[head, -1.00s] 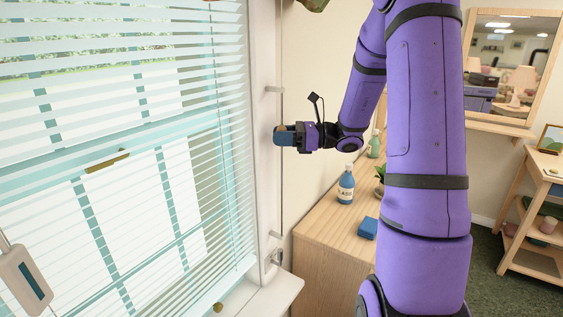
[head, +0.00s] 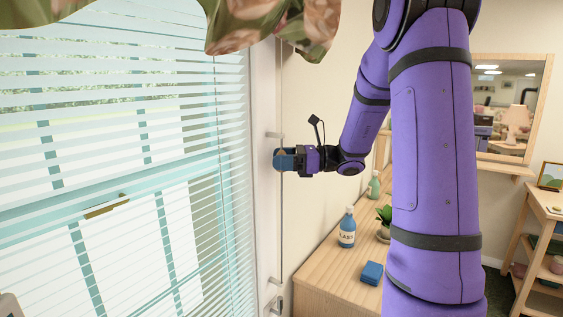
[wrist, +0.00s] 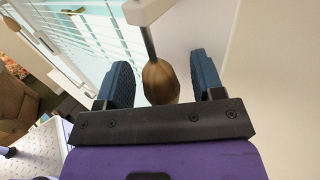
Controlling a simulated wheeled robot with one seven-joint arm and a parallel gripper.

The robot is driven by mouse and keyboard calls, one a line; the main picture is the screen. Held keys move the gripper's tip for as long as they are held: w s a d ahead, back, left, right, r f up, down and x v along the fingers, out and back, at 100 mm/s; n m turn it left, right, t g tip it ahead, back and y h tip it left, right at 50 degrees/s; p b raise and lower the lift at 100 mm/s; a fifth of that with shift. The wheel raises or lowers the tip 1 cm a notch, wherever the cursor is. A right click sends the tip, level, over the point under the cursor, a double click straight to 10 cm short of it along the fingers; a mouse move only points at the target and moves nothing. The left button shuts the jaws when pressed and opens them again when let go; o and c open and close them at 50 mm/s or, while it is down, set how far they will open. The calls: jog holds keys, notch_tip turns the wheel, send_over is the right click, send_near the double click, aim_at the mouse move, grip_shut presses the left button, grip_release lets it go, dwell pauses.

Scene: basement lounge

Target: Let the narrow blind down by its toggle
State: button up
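A brown wooden toggle (wrist: 160,82) hangs on a thin grey cord or rod below a white bracket (wrist: 147,8) in the wrist view. My gripper (wrist: 162,85) is open, with one blue finger on each side of the toggle and a gap on both sides. In the head view my gripper (head: 284,160) is beside the thin upright line (head: 281,220) at the window frame; the toggle is not clear there. A white slatted blind (head: 100,165) covers the window at left; I cannot tell whether it is the narrow one.
A floral valance (head: 270,25) hangs above. A wooden cabinet (head: 320,285) to the right carries a blue bottle (head: 347,230), a blue block (head: 371,273) and a plant (head: 384,215). Another brown toggle-like piece (wrist: 12,62) shows at left in the wrist view.

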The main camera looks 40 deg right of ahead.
jog(key=shift+f, duration=0.1)
jog(key=v, duration=1.1)
jog(key=shift+a, duration=0.1)
dwell(0.4)
jog(key=s+a+n+g+h, duration=0.25)
jog(key=a+n+g, duration=0.2)
jog(key=a, duration=0.45)
jog(key=s+a+n+g+h, duration=0.2)
jog(key=s+a+n+g, duration=0.25)
jog(key=a, duration=0.35)
jog(key=s+a+r+n+t+h, duration=0.1)
jog(key=s+a+n+t+h, duration=0.2)
jog(key=s+n+h, duration=0.7)
jog(key=s+a+n, duration=0.2)
jog(key=s+n, duration=0.1)
jog(key=n, duration=0.3)
jog(key=shift+t, duration=0.4)
